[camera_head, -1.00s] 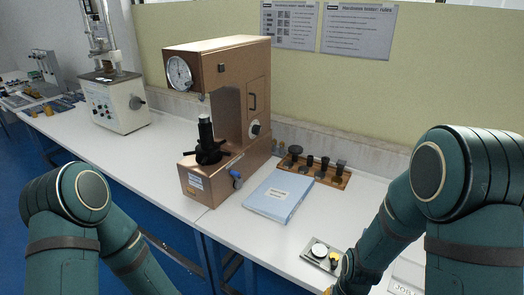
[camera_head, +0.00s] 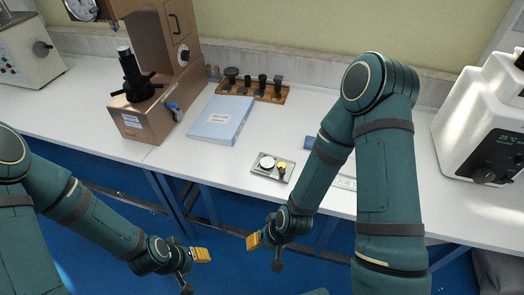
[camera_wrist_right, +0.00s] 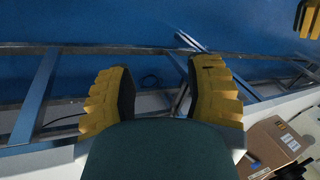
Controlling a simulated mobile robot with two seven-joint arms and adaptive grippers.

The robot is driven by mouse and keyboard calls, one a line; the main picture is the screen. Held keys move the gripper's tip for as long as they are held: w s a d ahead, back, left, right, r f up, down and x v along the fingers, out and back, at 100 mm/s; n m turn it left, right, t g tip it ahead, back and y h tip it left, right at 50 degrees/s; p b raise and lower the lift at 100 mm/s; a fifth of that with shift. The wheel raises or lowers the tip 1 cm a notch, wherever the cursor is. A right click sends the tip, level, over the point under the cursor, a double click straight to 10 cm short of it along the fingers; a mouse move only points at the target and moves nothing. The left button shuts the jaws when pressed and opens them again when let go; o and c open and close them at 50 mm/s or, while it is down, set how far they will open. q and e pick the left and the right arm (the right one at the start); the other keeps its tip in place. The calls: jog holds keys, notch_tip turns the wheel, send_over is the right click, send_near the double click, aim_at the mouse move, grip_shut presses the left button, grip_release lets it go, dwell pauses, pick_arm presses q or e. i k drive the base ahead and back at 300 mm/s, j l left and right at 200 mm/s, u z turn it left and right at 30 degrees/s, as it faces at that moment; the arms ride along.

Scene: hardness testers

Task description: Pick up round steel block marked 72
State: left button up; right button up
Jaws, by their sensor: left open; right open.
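A round, pale steel block (camera_head: 267,162) lies on a small tray (camera_head: 262,174) near the front edge of the white table in the head view. A small dark-and-yellow item (camera_head: 282,168) sits beside it on the tray. The block's marking is too small to read. My right gripper (camera_head: 255,242) is open and empty, in front of the table edge and below the tray in the picture. It shows open in the right wrist view (camera_wrist_right: 162,88). My left gripper (camera_head: 200,256) is open and empty, further left, also in front of the table.
A blue-white booklet (camera_head: 222,119) lies behind the tray, with a wooden rack (camera_head: 268,94) of dark parts beyond it. A copper-coloured tester (camera_head: 150,120) stands at the left, and a white machine (camera_head: 485,125) at the right.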

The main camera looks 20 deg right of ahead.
aim_at(266, 163)
jog(key=i+j+z, duration=0.4)
jog(key=i+j, duration=0.2)
jog(key=j, duration=0.25)
jog(key=i+j+z, duration=0.2)
jog(key=j, duration=0.25)
